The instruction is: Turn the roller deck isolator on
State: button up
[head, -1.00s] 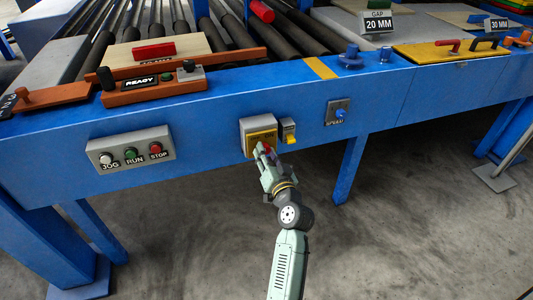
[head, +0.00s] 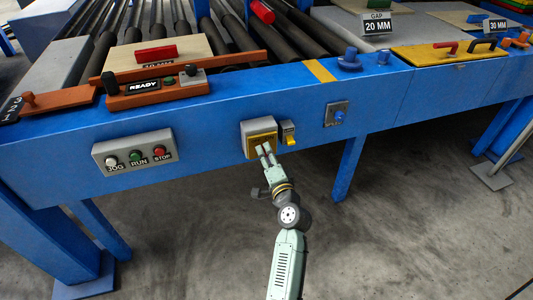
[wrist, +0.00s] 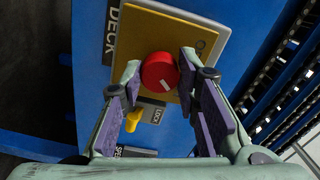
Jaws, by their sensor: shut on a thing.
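The isolator is a grey box (head: 246,130) with a yellow plate on the front of the blue frame, and a DECK label (wrist: 110,35) shows beside it in the wrist view. Its round red knob (wrist: 159,71) has a short white mark, slanting toward the lower right in the wrist view. My gripper (wrist: 160,66) is shut on this knob, with one finger on each side. In the head view my gripper (head: 265,150) is at the yellow plate, and its fingers hide the knob. Lettering on the plate is partly covered by a finger.
A yellow LOCK lever (head: 291,140) sits close beside the isolator. A blue SPEED knob (head: 339,117) is to the right. A JOG, RUN and STOP button box (head: 133,152) is to the left. The space below the frame's front is clear.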

jog(key=shift+m, duration=0.6)
jog(key=o, duration=1.2)
jog(key=v, duration=0.7)
jog(key=shift+s+d, duration=0.1)
jog(key=shift+s, duration=0.1)
jog(key=shift+r, duration=0.1)
